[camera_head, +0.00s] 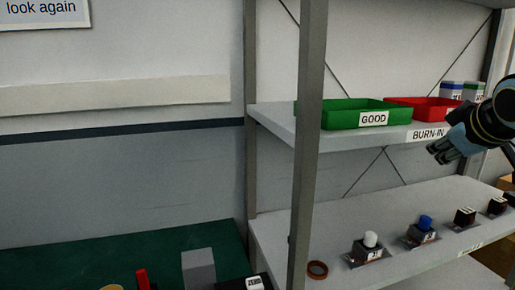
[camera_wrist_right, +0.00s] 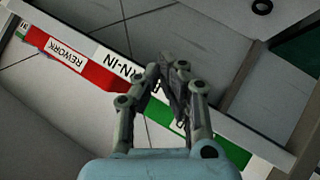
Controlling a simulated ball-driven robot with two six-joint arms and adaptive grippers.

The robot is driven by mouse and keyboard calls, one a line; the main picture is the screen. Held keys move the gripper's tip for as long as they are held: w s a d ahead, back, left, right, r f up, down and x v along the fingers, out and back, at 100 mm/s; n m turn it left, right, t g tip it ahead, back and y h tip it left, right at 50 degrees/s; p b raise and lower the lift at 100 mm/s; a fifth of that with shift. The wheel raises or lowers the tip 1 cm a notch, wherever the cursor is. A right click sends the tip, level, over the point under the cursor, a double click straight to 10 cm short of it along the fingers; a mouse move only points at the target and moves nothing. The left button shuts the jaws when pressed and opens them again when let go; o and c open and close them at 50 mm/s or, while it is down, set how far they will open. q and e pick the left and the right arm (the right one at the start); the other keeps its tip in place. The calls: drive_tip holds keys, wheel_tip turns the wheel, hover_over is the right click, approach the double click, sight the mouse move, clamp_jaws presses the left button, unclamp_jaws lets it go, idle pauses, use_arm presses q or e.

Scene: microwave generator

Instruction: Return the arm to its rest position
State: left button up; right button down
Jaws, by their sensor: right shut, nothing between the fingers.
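My right gripper (camera_head: 438,152) is at the right of the head view, in front of the upper shelf (camera_head: 275,124) edge and above the lower shelf. In the right wrist view its fingers (camera_wrist_right: 167,78) are together with nothing between them. They overlap the shelf edge and its BURN-IN label (camera_wrist_right: 117,62). My right arm comes in from the right edge of the head view. My left gripper does not show in either view.
A green GOOD tray (camera_head: 340,116) and a red tray (camera_head: 408,102) stand on the upper shelf. A grey post (camera_head: 308,150) stands in front.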

drive_tip(key=s+a+f+m+g, duration=0.1)
drive_tip(key=s+a+f+g, duration=0.15)
drive_tip(key=s+f, duration=0.6)
drive_tip(key=s+a+f+m+g, duration=0.1)
drive_tip(key=s+a+f, duration=0.3)
drive_tip(key=s+f, duration=0.4)
drive_tip(key=s+a+f+m+g+y, duration=0.1)
drive_tip(key=s+f+g, duration=0.1)
drive_tip(key=s, duration=0.7)
drive_tip(key=s+a+f+m+g, duration=0.1)
drive_tip(key=s+a+f+g, duration=0.1)
drive_tip(key=s, duration=0.6)
wheel_tip(320, 180, down, 37)
drive_tip(key=s+d+m+g+b, duration=0.1)
drive_tip(key=s+d+b, duration=0.2)
drive_tip(key=b, duration=0.8)
drive_tip(key=s+f+b, duration=0.4)
drive_tip(key=s+f, duration=0.5)
drive_tip(key=f, duration=0.4)
drive_tip(key=s+f+g+b, duration=0.1)
drive_tip(key=s+f+b, duration=0.4)
drive_tip(key=s+f, duration=0.4)
wheel_tip(320, 180, down, 4)
drive_tip(key=shift+s+d+r, duration=0.15)
drive_tip(key=shift+s+d, duration=0.2)
drive_tip(key=shift+g, duration=0.25)
